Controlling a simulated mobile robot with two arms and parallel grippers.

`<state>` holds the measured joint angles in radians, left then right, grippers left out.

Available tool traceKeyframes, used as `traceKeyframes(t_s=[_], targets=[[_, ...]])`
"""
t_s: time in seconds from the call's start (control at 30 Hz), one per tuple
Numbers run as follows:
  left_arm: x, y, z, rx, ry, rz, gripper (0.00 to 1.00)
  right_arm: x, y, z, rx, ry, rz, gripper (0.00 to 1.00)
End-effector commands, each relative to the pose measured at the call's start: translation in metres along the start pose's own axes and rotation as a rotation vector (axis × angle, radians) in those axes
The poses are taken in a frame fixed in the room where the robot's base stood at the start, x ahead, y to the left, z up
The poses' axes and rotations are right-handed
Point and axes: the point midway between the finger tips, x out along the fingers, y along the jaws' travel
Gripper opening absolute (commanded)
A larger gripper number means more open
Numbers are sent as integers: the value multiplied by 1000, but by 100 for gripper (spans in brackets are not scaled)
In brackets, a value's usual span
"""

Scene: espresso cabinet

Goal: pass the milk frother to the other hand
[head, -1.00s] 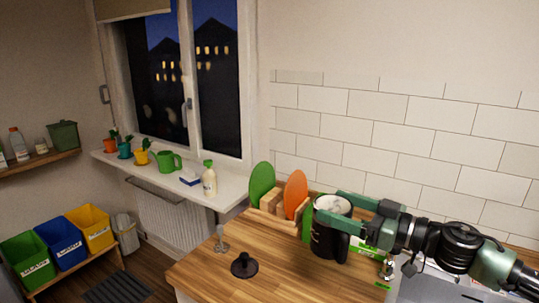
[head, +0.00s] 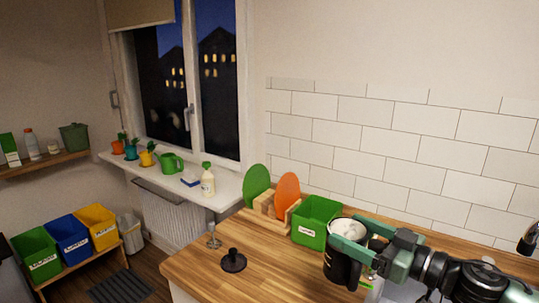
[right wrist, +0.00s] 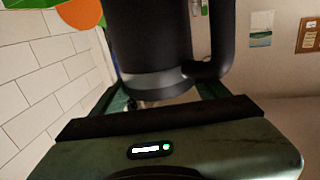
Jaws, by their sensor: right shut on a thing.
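The milk frother (head: 341,268) is a black jug with a handle and a pale top, near the right front of the wooden counter in the head view. My right gripper (head: 350,238) is shut around its upper part and holds it roughly upright. In the right wrist view the frother (right wrist: 150,45) fills the space between the fingers, with its handle on the right. Its top is cut off there. Whether its base touches the counter cannot be told. My left gripper is not in view.
A green bin (head: 316,222) and a wooden rack with a green board (head: 256,184) and an orange board (head: 287,194) stand behind the frother. A black tamper-like object (head: 234,261) and a small metal item (head: 213,238) stand at left. Counter between is clear.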

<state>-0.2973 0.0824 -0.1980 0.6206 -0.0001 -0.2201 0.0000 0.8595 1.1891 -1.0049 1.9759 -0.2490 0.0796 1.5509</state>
Motion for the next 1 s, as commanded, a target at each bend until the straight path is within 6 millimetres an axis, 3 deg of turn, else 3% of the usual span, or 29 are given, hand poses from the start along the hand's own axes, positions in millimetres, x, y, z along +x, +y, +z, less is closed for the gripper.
traceKeyframes(t_s=[0.57, 1.0], targets=[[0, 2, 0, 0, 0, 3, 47, -44, -43, 48, 9, -1, 216, 2], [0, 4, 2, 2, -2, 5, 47, -109, -94, 110, 17, -2, 544, 2]])
